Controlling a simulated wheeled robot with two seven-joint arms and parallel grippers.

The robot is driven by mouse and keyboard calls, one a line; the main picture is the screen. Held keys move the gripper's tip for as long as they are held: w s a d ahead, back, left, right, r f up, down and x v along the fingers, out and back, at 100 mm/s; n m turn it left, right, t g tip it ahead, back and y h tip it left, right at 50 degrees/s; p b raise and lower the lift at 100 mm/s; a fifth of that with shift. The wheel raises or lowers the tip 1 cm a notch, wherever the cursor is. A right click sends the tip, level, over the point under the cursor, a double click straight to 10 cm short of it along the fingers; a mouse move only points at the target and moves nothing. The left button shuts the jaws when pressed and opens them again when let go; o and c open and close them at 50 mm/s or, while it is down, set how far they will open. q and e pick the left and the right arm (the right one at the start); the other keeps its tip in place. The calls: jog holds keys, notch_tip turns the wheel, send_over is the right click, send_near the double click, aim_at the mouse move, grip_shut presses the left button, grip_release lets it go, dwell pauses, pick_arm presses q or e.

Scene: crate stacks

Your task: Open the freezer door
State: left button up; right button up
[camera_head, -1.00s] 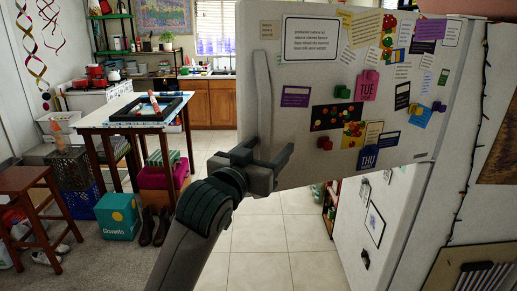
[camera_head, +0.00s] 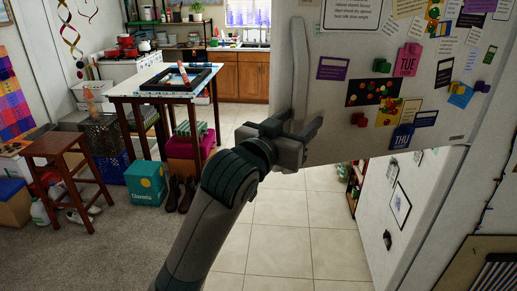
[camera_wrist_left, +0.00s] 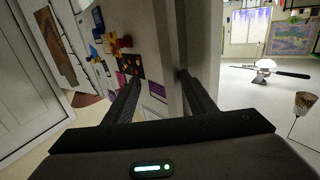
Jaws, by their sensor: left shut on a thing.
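The white freezer door (camera_head: 345,140) is at the upper right of the head view, covered with notes and magnets. It stands swung out, at an angle to the white fridge front (camera_head: 430,190) below it. Its long pale handle (camera_head: 300,75) runs upright near the door's left edge. My left gripper (camera_head: 306,118) is at the lower end of this handle, shut on the door's handle side. In the left wrist view my left gripper (camera_wrist_left: 158,80) has its fingers on either side of the pale door edge (camera_wrist_left: 167,40). The exact contact is hidden. My right gripper is not in view.
A tall table (camera_head: 150,93) with a tray stands at left, with a wooden stool (camera_head: 60,145) and a teal box (camera_head: 145,183) nearby. Boots (camera_head: 180,193) stand beside the box. The tiled floor (camera_head: 285,230) before the fridge is clear.

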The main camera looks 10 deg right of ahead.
pick_arm(q)
jog(key=b+v, duration=0.5)
jog(key=v, duration=1.1)
jog(key=shift+a, duration=0.35)
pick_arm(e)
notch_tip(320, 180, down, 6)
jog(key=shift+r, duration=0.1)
